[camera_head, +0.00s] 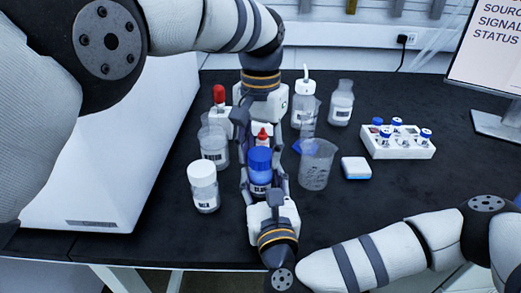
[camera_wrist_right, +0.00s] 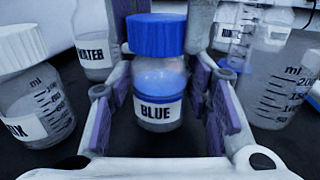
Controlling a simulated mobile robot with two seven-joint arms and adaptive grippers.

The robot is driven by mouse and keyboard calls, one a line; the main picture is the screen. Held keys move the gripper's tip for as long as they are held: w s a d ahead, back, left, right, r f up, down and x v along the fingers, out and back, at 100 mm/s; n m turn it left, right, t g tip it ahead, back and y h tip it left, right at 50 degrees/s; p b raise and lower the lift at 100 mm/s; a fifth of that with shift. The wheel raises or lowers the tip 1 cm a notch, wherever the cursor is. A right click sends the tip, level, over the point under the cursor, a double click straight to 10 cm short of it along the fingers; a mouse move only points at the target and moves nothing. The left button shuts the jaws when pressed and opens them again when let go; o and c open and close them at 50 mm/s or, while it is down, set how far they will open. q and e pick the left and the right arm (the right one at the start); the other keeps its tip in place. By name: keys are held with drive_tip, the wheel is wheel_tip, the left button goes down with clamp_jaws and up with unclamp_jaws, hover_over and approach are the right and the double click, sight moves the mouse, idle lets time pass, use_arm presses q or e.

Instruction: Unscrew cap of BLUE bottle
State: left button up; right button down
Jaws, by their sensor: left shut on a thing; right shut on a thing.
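The BLUE bottle (camera_head: 260,178) stands upright on the dark bench, with clear glass, blue liquid and a label. It fills the middle of the right wrist view (camera_wrist_right: 158,90). Its blue cap (camera_wrist_right: 156,36) sits on its neck, also seen in the head view (camera_head: 260,159). My right gripper (camera_head: 265,192) comes from the near side, shut with its fingers on both sides of the bottle body. My left gripper (camera_head: 261,143) reaches in from the far side, its fingers flanking the same bottle. Whether these touch cap or body is hard to tell.
A white-capped bottle (camera_head: 204,187) and the WATER bottle (camera_wrist_right: 93,42) stand to the left. An empty beaker (camera_head: 316,165) stands close on the right. A vial rack (camera_head: 400,151) lies farther right. The front right bench is clear.

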use_arm(q)
drive_tip(key=n, duration=0.3)
drive_tip(key=o, duration=1.3)
